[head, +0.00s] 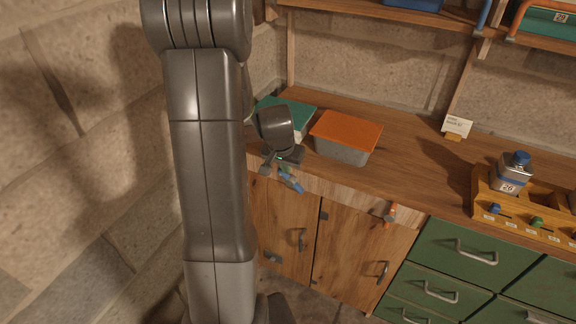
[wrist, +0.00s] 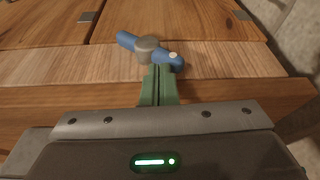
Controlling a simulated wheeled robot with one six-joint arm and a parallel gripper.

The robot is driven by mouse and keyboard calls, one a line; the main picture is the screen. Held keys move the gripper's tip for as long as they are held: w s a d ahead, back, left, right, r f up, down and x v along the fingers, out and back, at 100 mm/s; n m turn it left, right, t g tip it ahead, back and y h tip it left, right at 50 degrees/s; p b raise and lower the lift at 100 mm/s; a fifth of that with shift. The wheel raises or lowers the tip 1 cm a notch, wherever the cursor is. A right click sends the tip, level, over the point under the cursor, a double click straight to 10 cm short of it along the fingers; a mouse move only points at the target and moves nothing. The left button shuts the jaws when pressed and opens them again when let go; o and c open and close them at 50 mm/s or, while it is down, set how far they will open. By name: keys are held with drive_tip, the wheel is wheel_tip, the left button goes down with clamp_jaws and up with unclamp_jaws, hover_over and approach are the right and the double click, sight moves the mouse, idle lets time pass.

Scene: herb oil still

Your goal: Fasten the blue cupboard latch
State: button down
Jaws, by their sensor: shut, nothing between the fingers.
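The blue latch (head: 291,183) is on the pale wooden rail above the left cupboard door (head: 285,225). In the head view it sits tilted, one end pointing down and right towards the doors. In the wrist view the latch (wrist: 128,41) shows a round grey pivot (wrist: 148,45) and lies diagonally. My gripper (wrist: 157,70) is shut and empty, with its green fingertips right by the pivot and the latch's shorter end. I cannot tell whether they touch. In the head view my gripper (head: 285,169) is at the counter's front edge, just above the latch.
An orange latch (head: 390,214) is on the same rail, further right. On the counter are an orange-lidded box (head: 345,137), a teal book-like item (head: 290,112) close behind my gripper, and a bottle (head: 511,172) in a wooden rack. Green drawers (head: 460,250) are at right.

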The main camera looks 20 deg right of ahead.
drive_tip(key=w+a+f+g+h+b, duration=0.1)
drive_tip(key=g+h+b, duration=0.1)
drive_tip(key=b, duration=0.2)
drive_tip(key=shift+w+a+f+b, duration=0.1)
drive_tip(key=shift+w+f+b, duration=0.1)
drive_tip(key=shift+b, duration=0.15)
drive_tip(key=g+h+b, duration=0.1)
drive_tip(key=w+n+g+h+b, duration=0.1)
drive_tip(key=b, duration=0.1)
drive_tip(key=shift+a+f, duration=0.25)
drive_tip(key=shift+a, duration=0.15)
drive_tip(key=shift+b, duration=0.3)
drive_tip(key=shift+w+a+f, duration=0.1)
drive_tip(key=shift+w+a, duration=0.05)
wheel_tip(320, 180, up, 12)
drive_tip(key=p, duration=0.3)
hover_over(275, 168)
drive_tip(key=a, duration=0.7)
drive_tip(key=shift+s+d, duration=0.25)
drive_tip(key=shift+s, duration=0.15)
